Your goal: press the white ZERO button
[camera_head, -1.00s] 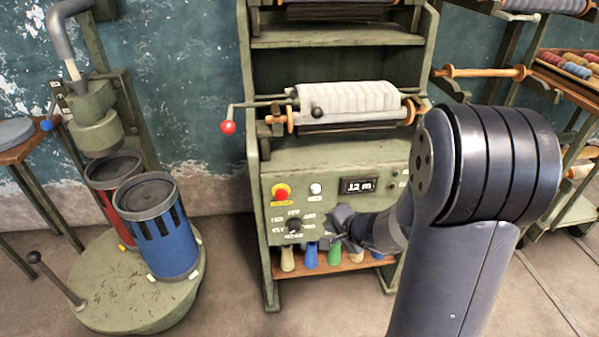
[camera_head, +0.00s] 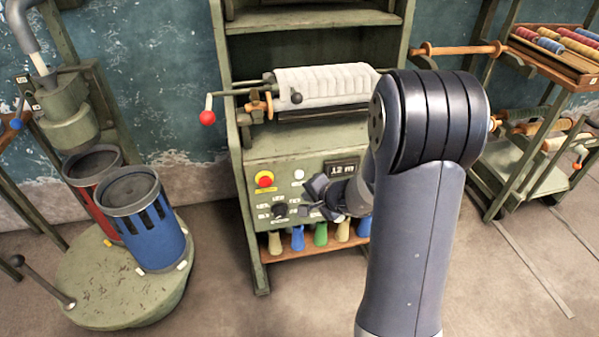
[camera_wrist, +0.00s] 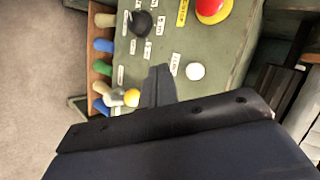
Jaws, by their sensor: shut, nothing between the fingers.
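The white button (camera_head: 299,174) is on the green machine's front panel, right of the red button and left of the display. In the wrist view the white button (camera_wrist: 195,71) shows clear of the fingers, to their upper right. My gripper (camera_head: 316,186) is in front of the panel, just below and right of the white button. In the wrist view my gripper's fingertips (camera_wrist: 159,70) are together with nothing between them. The gap between fingertips and panel is hard to judge.
A red button (camera_head: 264,179) on a yellow plate and a black dial (camera_head: 279,211) are nearby. The display (camera_head: 341,168) is partly behind my arm. Colored handles (camera_head: 320,234) hang below. A blue canister (camera_head: 150,235) stands left. Floor at lower right is clear.

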